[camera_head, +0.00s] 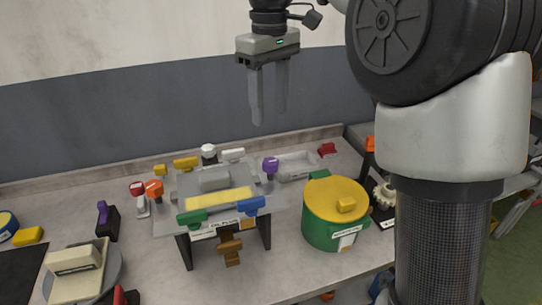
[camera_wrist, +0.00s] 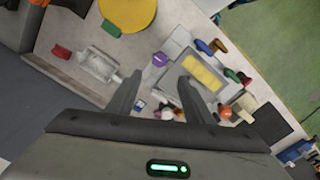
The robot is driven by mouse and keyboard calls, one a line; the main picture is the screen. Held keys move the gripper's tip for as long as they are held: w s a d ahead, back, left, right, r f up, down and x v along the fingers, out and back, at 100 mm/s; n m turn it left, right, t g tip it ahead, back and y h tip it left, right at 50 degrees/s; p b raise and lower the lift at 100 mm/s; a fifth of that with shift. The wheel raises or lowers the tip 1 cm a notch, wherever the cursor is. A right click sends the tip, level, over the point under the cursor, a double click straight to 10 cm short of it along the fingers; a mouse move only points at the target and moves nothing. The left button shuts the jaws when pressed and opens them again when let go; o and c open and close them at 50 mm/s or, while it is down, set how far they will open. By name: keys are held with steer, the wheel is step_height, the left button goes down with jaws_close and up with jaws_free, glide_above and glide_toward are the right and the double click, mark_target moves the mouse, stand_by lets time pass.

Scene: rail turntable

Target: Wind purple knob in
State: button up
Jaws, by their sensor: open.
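A purple knob (camera_head: 270,166) stands upright at the right rear of the grey fixture (camera_head: 233,220), next to the shallow grey tray. It also shows in the wrist view (camera_wrist: 160,59), just beyond my fingertips. A second purple piece (camera_head: 103,212) stands on a dark block at the left of the bench. My gripper (camera_head: 268,116) points down, open and empty, well above and behind the fixture. Its two fingers are apart in the wrist view (camera_wrist: 159,80). Nothing touches the knob.
A green pot with a yellow lid (camera_head: 336,197) stands right of the fixture. The grey tray (camera_head: 297,166) and a red piece (camera_head: 327,149) lie behind. Orange (camera_head: 154,187) and red (camera_head: 137,188) knobs are at the fixture's left. A beige device (camera_head: 75,262) sits front left.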

mark_target(270, 161)
step_height(270, 161, down, 13)
steer(key=shift+b, duration=0.85)
steer(key=c, duration=1)
steer(key=shift+c, duration=0.2)
